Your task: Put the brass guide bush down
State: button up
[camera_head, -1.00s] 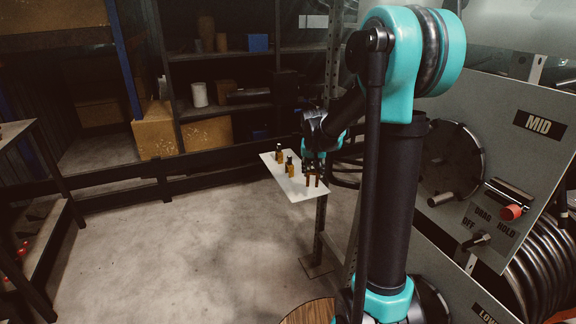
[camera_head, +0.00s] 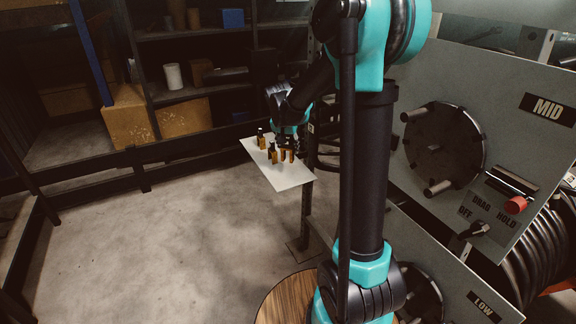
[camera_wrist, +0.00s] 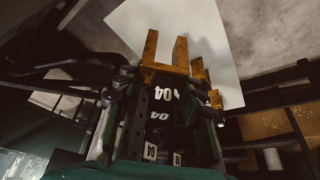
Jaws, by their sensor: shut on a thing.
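My gripper (camera_head: 287,143) is over the far right part of a small white board (camera_head: 288,178). In the wrist view my gripper (camera_wrist: 166,80) is shut on a brass-coloured piece (camera_wrist: 164,69), the brass guide bush, with two prongs pointing away from the fingers. The bush also shows in the head view (camera_head: 287,155) under the gripper, above or on the board. I cannot tell whether it touches the board. Two brass-coloured pieces with dark tops, one farther back (camera_head: 261,141) and one nearer (camera_head: 272,154), stand on the board left of my gripper.
The front part of the board is bare. A grey panel marked MID (camera_head: 500,120), with a round flange (camera_head: 440,145) and a red-ended lever (camera_head: 515,205), stands at the right. Dark shelves with boxes (camera_head: 183,116) stand behind. The floor at the left is open.

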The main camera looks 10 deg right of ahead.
notch_tip(320, 180, down, 8)
jog(key=shift+f, duration=0.25)
dwell(0.4)
jog(key=o, duration=1.2)
jog(key=shift+f, duration=0.1)
jog(key=shift+o, duration=0.2)
jog(key=v, duration=1.1)
jog(key=s+d+f+n, duration=0.1)
jog(key=s+d+f, duration=0.1)
jog(key=s, duration=0.7)
jog(key=s+d+f+n+y, duration=0.1)
jog(key=s+f, duration=0.3)
jog(key=s, duration=0.4)
jog(key=s+d+f+n+y, duration=0.1)
jog(key=s+d+f+n, duration=0.2)
jog(key=s, duration=0.6)
jog(key=shift+s, duration=0.4)
